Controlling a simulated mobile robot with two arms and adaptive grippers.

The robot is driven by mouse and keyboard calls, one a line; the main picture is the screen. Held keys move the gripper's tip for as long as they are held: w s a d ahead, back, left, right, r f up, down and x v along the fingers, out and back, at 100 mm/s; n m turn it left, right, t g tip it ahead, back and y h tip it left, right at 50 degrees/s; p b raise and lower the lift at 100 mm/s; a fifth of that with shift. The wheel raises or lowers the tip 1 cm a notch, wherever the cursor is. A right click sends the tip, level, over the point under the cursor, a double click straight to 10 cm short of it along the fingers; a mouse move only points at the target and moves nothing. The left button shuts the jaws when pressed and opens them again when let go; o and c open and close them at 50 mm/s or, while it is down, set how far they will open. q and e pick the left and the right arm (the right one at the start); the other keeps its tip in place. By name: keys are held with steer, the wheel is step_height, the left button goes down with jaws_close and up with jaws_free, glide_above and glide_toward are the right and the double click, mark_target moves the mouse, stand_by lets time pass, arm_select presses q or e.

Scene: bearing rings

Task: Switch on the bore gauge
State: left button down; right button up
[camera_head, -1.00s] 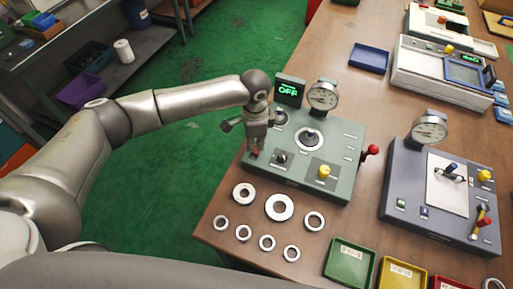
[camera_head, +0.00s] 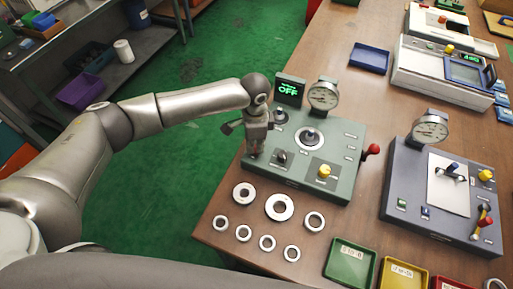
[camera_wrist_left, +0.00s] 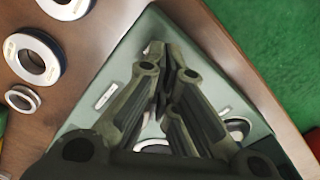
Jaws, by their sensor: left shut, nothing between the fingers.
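The bore gauge (camera_head: 330,150) is a green-grey box on the near left part of the table, with a round dial and a small screen (camera_head: 289,91) reading OFF in green. Its top carries a ring seat, a black knob (camera_head: 281,156), a yellow knob (camera_head: 324,171) and a red-ended side lever (camera_head: 371,149). My left gripper (camera_head: 254,156) points down at the box's left front corner, shut and empty. In the left wrist view its closed fingers (camera_wrist_left: 164,55) cover part of the box top. Whatever lies under the fingertips is hidden. My right gripper is not in view.
Several metal rings (camera_head: 279,207) lie on the table in front of the box. Green (camera_head: 349,262) and yellow trays stand at the near edge. A second dial device (camera_head: 440,200) stands to the right, and a blue tray (camera_head: 369,57) lies behind.

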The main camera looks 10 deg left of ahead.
mark_target(255, 152)
arm_select(q)
steer(key=shift+f, duration=0.6)
steer(key=shift+s+r, duration=0.1)
step_height(255, 152, up, 7)
steer(key=p, duration=0.7)
stand_by(0.4)
stand_by(0.5)
